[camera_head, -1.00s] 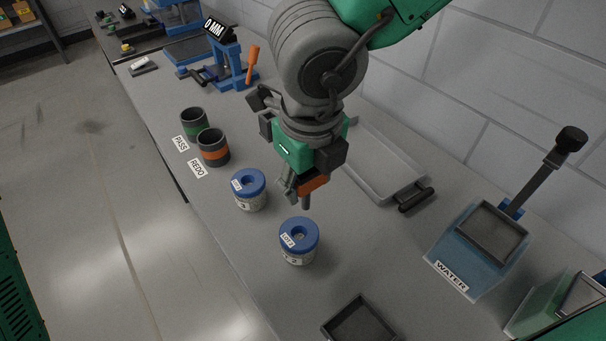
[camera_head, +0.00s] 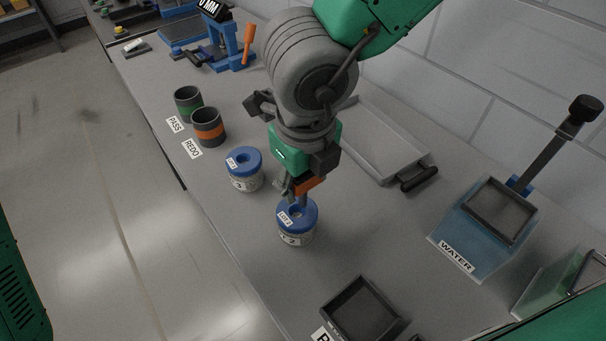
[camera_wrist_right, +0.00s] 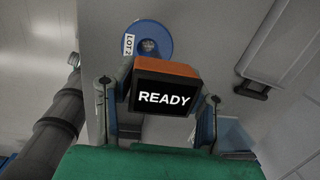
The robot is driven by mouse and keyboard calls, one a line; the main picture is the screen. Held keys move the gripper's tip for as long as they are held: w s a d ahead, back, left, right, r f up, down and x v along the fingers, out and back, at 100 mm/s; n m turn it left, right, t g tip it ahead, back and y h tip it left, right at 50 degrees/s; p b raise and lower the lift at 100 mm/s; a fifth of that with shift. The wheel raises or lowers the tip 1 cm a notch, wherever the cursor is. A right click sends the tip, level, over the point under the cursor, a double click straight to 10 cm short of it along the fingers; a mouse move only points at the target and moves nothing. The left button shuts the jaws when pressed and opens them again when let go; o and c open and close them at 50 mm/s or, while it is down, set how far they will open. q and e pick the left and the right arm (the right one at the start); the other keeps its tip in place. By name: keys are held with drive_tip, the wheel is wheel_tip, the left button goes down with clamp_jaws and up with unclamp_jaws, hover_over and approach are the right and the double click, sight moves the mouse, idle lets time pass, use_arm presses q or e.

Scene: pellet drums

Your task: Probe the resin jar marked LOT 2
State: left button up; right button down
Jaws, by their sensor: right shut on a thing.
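The jar marked LOT 2 (camera_head: 297,226) is a pale jar with a blue ringed lid, upright on the bench. Its blue lid (camera_wrist_right: 152,35) and LOT 2 tag also show in the wrist view. My right gripper (camera_head: 299,187) is shut on an orange probe (camera_head: 309,184) with a dark screen reading READY (camera_wrist_right: 164,98). The probe's grey tip reaches down to the lid's centre hole; I cannot tell how far it is in. Another blue-lidded jar (camera_head: 244,170), marked 3, stands behind to the left. My left gripper is not in view.
A green-banded PASS cup (camera_head: 188,102) and an orange-banded REDO cup (camera_head: 208,127) stand at the left edge. A grey tray (camera_head: 385,150) lies to the right. A blue WATER bin (camera_head: 470,262) and a dark tray (camera_head: 362,312) are nearer. A blue press (camera_head: 228,45) stands at the back.

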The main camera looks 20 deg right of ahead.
drive_tip(key=shift+a, duration=0.5)
drive_tip(key=shift+a+r, duration=0.15)
drive_tip(key=shift+a, duration=0.4)
drive_tip(key=shift+d+p, duration=0.3)
drive_tip(key=shift+d, duration=0.8)
drive_tip(key=shift+a, duration=0.85)
drive_tip(key=shift+a+p, duration=0.15)
drive_tip(key=shift+p, duration=0.15)
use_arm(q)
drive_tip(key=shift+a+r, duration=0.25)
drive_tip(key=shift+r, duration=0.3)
use_arm(e)
drive_tip(key=shift+d, duration=0.5)
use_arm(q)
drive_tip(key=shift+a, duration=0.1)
use_arm(e)
drive_tip(key=shift+a, duration=0.15)
